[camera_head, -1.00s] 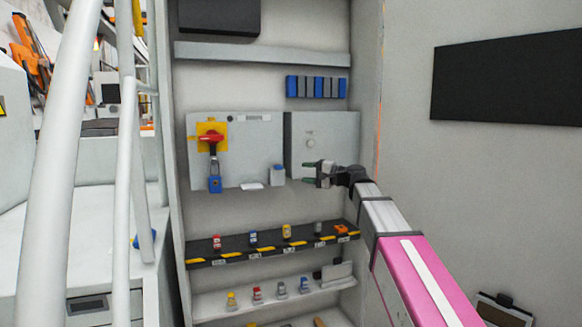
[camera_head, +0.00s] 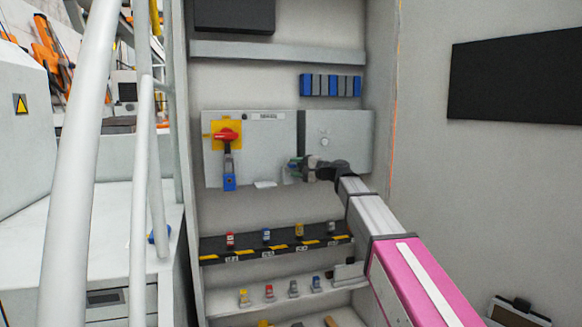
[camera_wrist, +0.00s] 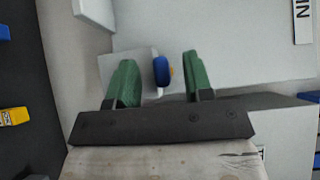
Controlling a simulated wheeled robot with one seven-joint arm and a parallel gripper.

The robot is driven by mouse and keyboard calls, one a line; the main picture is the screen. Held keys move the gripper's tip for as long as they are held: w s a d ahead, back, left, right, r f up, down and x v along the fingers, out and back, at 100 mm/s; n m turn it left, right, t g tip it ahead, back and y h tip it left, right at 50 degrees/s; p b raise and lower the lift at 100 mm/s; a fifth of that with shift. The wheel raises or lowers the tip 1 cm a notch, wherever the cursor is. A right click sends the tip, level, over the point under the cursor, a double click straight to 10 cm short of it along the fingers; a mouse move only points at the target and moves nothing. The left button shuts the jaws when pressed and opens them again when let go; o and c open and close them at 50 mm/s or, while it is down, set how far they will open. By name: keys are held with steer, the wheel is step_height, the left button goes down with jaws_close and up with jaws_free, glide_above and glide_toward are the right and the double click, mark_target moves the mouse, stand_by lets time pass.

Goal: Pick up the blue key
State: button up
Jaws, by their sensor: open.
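My gripper (camera_head: 293,168) is in front of the grey panel in the head view, at the small grey box, which it mostly hides. In the wrist view, my gripper (camera_wrist: 159,64) has its two green fingers apart. The rounded blue head of the blue key (camera_wrist: 161,71) shows between them, at the edge of the small grey box (camera_wrist: 136,64). There is a gap on either side, wider toward the right finger. In the head view the key is hidden behind my gripper.
A red rotary switch (camera_head: 226,135) on a yellow plate, with a blue padlock (camera_head: 229,183) hanging below, is left of my gripper. A dark shelf (camera_head: 216,246) with small padlocks runs below. A white railing (camera_head: 80,160) stands at the left.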

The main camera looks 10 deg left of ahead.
steer(key=shift+a, duration=0.1)
jaws_close()
steer(key=shift+r, duration=0.1)
